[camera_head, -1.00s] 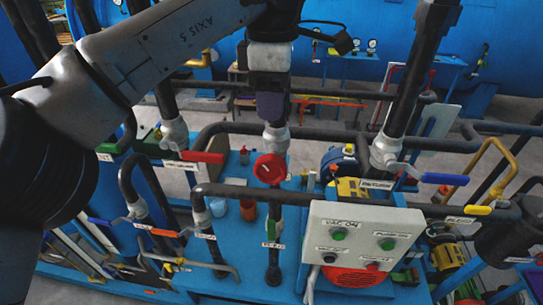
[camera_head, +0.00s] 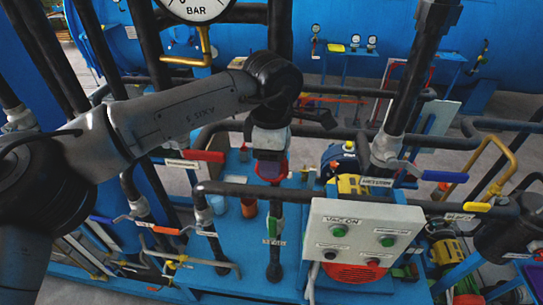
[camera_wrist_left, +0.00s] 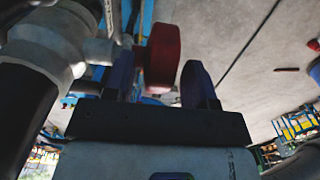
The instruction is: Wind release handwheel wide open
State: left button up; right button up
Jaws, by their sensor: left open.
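The red release handwheel (camera_head: 285,171) sits on the dark vertical pipe in the middle of the head view, mostly covered by my left gripper (camera_head: 271,166). In the left wrist view, the wheel (camera_wrist_left: 163,55) shows edge-on as a thick red disc between the two dark blue fingers of my left gripper (camera_wrist_left: 160,88). The left finger is close beside the wheel; whether it touches cannot be told. A gap shows between the wheel and the right finger. The gripper is open around the wheel. My right gripper is not in view.
A grey control box (camera_head: 365,236) with green and red buttons stands just right of the wheel's pipe. A red-handled valve (camera_head: 203,156) is to the left, a blue lever (camera_head: 444,176) to the right. A dark horizontal pipe (camera_head: 330,194) crosses below the wheel.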

pick_arm(q)
jog(key=shift+f, duration=0.2)
jog(key=shift+c, duration=0.5)
jog(key=c, duration=0.8)
